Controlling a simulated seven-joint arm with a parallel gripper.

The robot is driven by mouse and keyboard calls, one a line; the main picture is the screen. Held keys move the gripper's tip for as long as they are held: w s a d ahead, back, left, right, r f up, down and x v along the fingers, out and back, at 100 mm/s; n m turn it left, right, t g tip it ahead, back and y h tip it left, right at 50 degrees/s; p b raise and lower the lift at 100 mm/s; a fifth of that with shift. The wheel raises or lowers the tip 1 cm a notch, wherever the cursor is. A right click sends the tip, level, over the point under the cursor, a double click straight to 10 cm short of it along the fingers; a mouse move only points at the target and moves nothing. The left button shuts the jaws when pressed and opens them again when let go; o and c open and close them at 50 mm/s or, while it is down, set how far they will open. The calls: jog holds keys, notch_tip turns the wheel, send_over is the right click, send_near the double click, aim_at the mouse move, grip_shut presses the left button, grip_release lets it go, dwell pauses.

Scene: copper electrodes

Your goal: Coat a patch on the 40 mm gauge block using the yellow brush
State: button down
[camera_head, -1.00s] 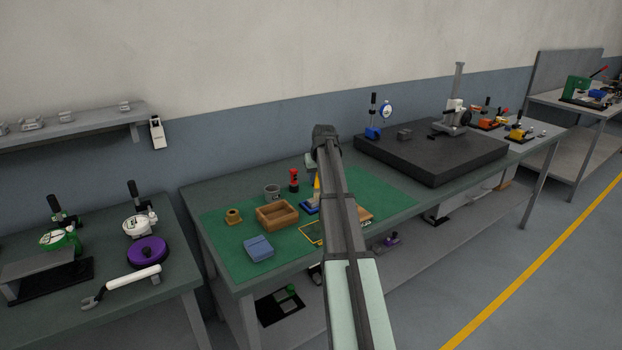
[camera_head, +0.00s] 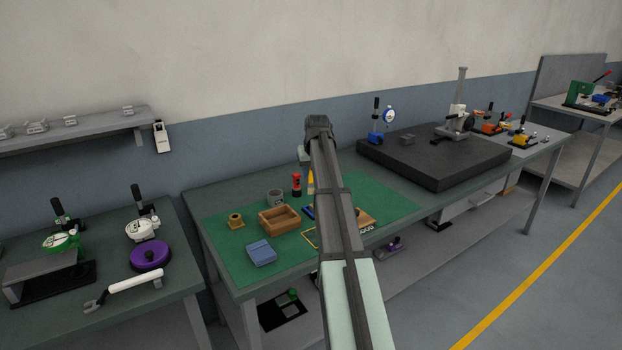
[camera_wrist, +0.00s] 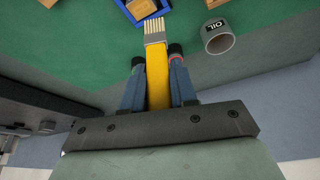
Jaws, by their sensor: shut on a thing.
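My gripper (camera_wrist: 156,60) is shut on the yellow brush (camera_wrist: 157,78), one finger on each side of its handle. The brush's pale bristles (camera_wrist: 155,27) point away from my palm, toward a blue frame or tray (camera_wrist: 122,8) with a tan block-like thing in it at the top edge of the wrist view. I cannot tell whether the bristles touch it. In the head view part of the yellow brush (camera_head: 311,182) shows beside my arm, above the blue frame (camera_head: 308,212), which my arm partly hides. I cannot make out which thing is the 40 mm gauge block.
A grey oil cup (camera_wrist: 220,38) stands close to the brush. A wooden box (camera_head: 279,219), a red-topped item (camera_head: 296,185), a brass piece (camera_head: 236,221) and a blue case (camera_head: 261,252) share the green mat (camera_head: 225,262). A dark surface plate (camera_head: 435,177) is to the right.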

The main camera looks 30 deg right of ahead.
jog(key=shift+r, duration=1.4)
